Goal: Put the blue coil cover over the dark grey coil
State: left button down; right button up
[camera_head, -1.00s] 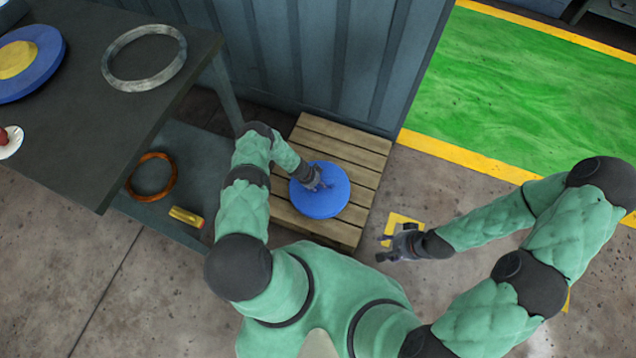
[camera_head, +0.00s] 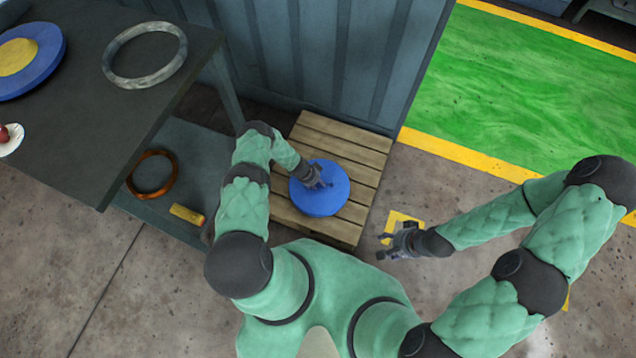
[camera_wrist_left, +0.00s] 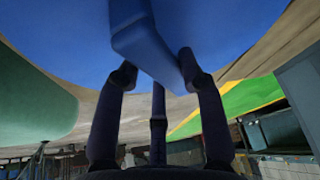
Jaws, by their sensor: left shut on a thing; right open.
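The blue coil cover (camera_head: 325,204) is a round disc over the wooden pallet; whether it rests on it or hangs just above is unclear. My left gripper (camera_head: 322,182) is at the cover's top, shut on its raised blue handle (camera_wrist_left: 148,42), which shows between the fingers in the left wrist view. The cover's underside and whatever lies beneath are hidden. No coil that is clearly dark grey shows; a mottled grey ring (camera_head: 112,73) lies on the table at the upper left. My right gripper (camera_head: 394,241) is open and empty, right of the pallet.
The pallet (camera_head: 345,147) stands against a ribbed metal wall (camera_head: 320,60). The dark table (camera_head: 85,135) at left also holds a blue disc with a yellow centre (camera_head: 15,58). A lower shelf (camera_head: 195,150) holds an orange ring (camera_head: 153,153) and a yellow object (camera_head: 187,215).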

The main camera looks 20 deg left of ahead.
pick_arm(q)
jog(key=shift+f, duration=0.3)
jog(key=c, duration=0.7)
grip_release()
jog(key=shift+v, duration=6)
jog(key=shift+w, duration=0.1)
